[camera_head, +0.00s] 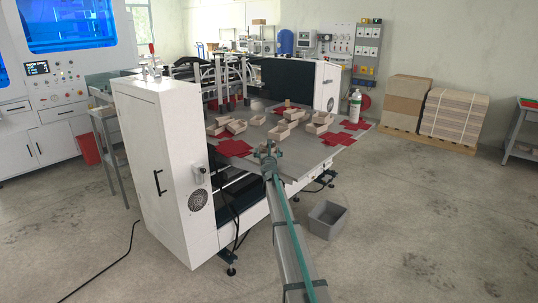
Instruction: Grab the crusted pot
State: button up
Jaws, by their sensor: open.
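No thing in the head view clearly shows as a crusted pot. A small tan upright piece (287,103) stands among the boxes towards the back of the grey table (305,155); it is too small to tell whether it is the pot. My arm reaches up from the bottom of the picture, and my gripper (268,149) is at the table's front edge in the picture. It is open, with nothing seen in it. The small scale hides finger detail.
Several open tan boxes (236,127) and red cross-shaped sheets (234,148) lie on the table. A white machine cabinet (165,170) stands left of my arm. A grey bin (328,219) sits on the floor at right. The floor at right is mostly clear.

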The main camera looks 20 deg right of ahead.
jog(key=shift+w, duration=0.1)
jog(key=shift+c, duration=0.2)
jog(key=c, duration=1.3)
jog(key=shift+c, duration=1.3)
jog(key=shift+r, duration=0.2)
